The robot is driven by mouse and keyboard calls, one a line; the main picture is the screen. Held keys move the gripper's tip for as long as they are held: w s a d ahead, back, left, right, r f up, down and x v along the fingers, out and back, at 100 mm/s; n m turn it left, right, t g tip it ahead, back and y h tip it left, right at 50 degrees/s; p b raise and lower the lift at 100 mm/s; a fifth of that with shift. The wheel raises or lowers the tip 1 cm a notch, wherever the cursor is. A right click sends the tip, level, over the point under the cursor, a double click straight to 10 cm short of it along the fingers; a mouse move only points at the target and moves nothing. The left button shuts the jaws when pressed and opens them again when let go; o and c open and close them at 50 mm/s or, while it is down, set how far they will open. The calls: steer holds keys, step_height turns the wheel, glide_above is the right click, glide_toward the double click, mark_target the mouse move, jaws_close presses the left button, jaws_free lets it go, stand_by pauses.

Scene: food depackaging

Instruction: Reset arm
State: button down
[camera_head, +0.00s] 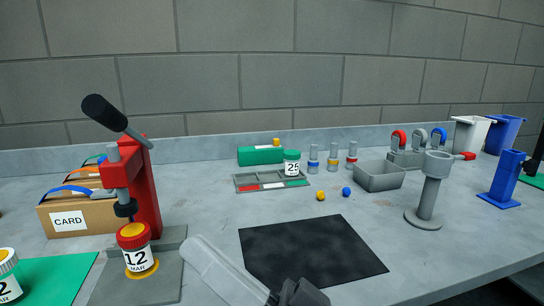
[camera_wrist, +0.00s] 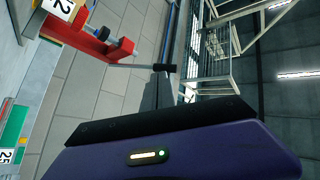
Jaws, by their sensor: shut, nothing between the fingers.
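My gripper shows in the wrist view as a purple body with a black front edge (camera_wrist: 160,122). It is shut and empty, and touches nothing that I can see. The wrist view is turned on its side and looks out over the bench toward the wall and the room. In the head view my pale arm link and a dark grey joint rise from the bottom edge, in front of the black mat (camera_head: 310,248). The fingertips cannot be made out there.
A red press (camera_head: 147,195) with a jar marked 12 (camera_head: 137,250) stands at left. Card boxes (camera_head: 85,215) are behind it. A grey tray (camera_head: 380,177), a grey stand (camera_head: 428,200) and a blue stand (camera_head: 503,180) are at right. The black mat is bare.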

steer(key=d+f+m+t+h+p, duration=0.3)
steer(key=d+f+m+t+h, duration=0.55)
steer(key=d+f+h, duration=0.75)
steer(key=s+d+f+n+g+h+p, duration=0.1)
steer(key=s+d+f+p, duration=0.1)
steer(key=s, duration=0.6)
steer(key=s+d+f+g+h+p, duration=0.2)
steer(key=s+d, duration=0.3)
steer(key=s, duration=0.3)
steer(key=s+d+f+n+g+h+p, duration=0.1)
steer(key=s+d+f+h+p, duration=0.1)
steer(key=s, duration=0.6)
steer(key=shift+s+d+f+n, duration=0.15)
steer(key=shift+d+f+n, duration=0.25)
steer(key=shift+d, duration=0.25)
